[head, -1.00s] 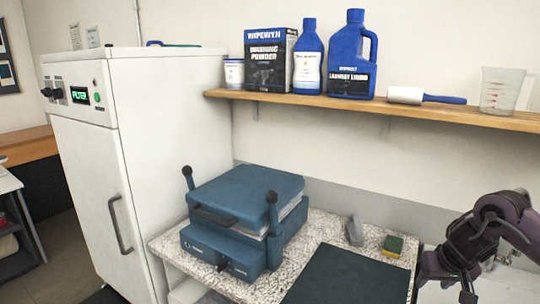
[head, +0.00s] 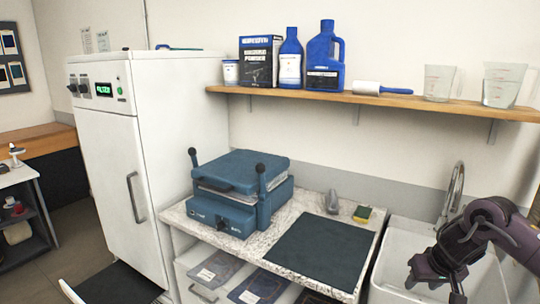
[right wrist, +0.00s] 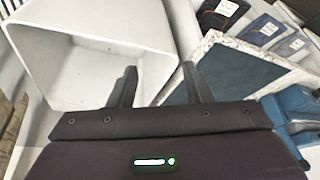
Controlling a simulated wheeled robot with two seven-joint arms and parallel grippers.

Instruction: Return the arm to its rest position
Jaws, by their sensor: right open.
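My right arm and its dark gripper (head: 436,290) show at the lower right of the head view, in front of the white sink. The gripper is open with nothing between its fingers. In the right wrist view its two dark fingers (right wrist: 160,84) stand apart, with a white basin-like box behind them and the counter to the right. The fingers do not appear to touch anything. My left arm and gripper are not in view.
A white sink (head: 405,262) with a tap (head: 452,192) lies behind my right gripper. The counter holds a dark mat (head: 318,248) and a blue press (head: 238,190). A wooden shelf (head: 400,101) with bottles runs above. A white cabinet (head: 185,110) stands left.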

